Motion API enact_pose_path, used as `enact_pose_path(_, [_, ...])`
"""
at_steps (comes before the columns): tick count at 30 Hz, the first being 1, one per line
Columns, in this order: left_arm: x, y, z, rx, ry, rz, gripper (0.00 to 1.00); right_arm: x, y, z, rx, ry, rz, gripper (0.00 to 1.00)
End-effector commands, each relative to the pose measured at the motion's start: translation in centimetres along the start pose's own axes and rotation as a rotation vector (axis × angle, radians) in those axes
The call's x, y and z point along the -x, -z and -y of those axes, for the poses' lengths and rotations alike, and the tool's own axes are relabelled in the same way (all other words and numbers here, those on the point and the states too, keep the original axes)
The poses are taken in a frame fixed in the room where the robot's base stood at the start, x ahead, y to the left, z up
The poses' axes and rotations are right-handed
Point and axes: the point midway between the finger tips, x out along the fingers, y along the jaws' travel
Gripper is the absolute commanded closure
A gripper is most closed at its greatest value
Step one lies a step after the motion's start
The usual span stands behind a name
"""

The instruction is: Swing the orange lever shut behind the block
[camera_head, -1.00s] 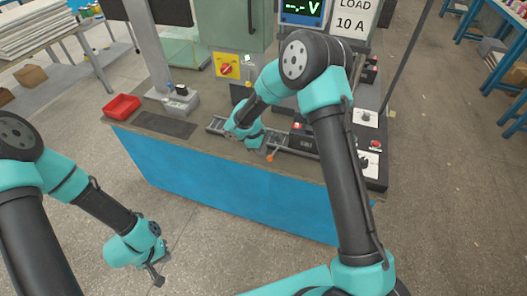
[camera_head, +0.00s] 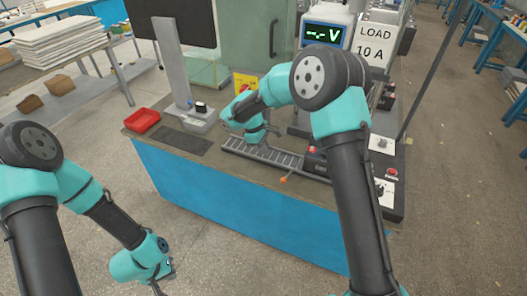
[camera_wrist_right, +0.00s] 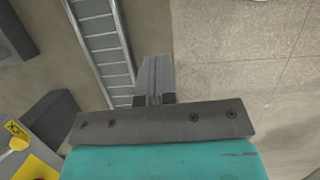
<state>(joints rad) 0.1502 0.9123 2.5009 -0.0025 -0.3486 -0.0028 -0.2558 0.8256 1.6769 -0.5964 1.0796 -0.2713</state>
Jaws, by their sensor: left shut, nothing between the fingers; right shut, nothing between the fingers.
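The orange lever (camera_head: 284,179) shows as a small orange tip at the front side of the metal rail (camera_head: 262,152), pointing toward the bench's front edge. A dark block (camera_head: 318,162) with a red part on top sits at the rail's right end; its lower side is partly hidden by my right arm. My right gripper (camera_head: 258,136) is above the rail's left part, left of and apart from the lever. In the right wrist view its fingers (camera_wrist_right: 153,80) are shut and empty beside the ladder-like rail (camera_wrist_right: 103,45). My left gripper (camera_head: 158,289) is low, in front of the bench, shut and empty.
A red tray (camera_head: 142,121) and a dark mat (camera_head: 180,140) lie on the bench's left. Control boxes with knobs (camera_head: 384,170) stand at the right. A yellow switch plate (camera_head: 245,82) is behind my right wrist.

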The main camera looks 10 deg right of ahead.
Motion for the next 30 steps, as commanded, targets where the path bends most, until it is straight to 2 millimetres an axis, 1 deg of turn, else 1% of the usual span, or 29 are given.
enact_pose_path(5, [0.0,0.0,0.0,0.000,0.000,0.000,1.00,0.0,0.1,-0.1,-0.012,0.004,-0.001,1.00])
enact_pose_path(9, [0.0,0.0,0.0,0.000,0.000,0.000,1.00,0.2,0.5,-0.3,-0.126,0.039,-0.002,1.00])
enact_pose_path(12, [0.0,0.0,0.0,0.000,0.000,0.000,1.00,0.3,0.7,-0.4,-0.174,0.054,-0.001,1.00])
enact_pose_path(20, [0.0,0.0,0.0,0.000,0.000,0.000,1.00,0.2,0.6,-0.3,-0.172,0.053,-0.001,1.00])
enact_pose_path(26, [0.0,0.0,0.0,0.000,0.000,0.000,1.00,-0.8,0.6,-0.3,-0.171,0.054,0.002,1.00])
enact_pose_path(30, [0.0,0.0,0.0,0.000,0.000,0.000,1.00,-2.6,0.6,-0.1,-0.170,0.055,0.002,1.00])
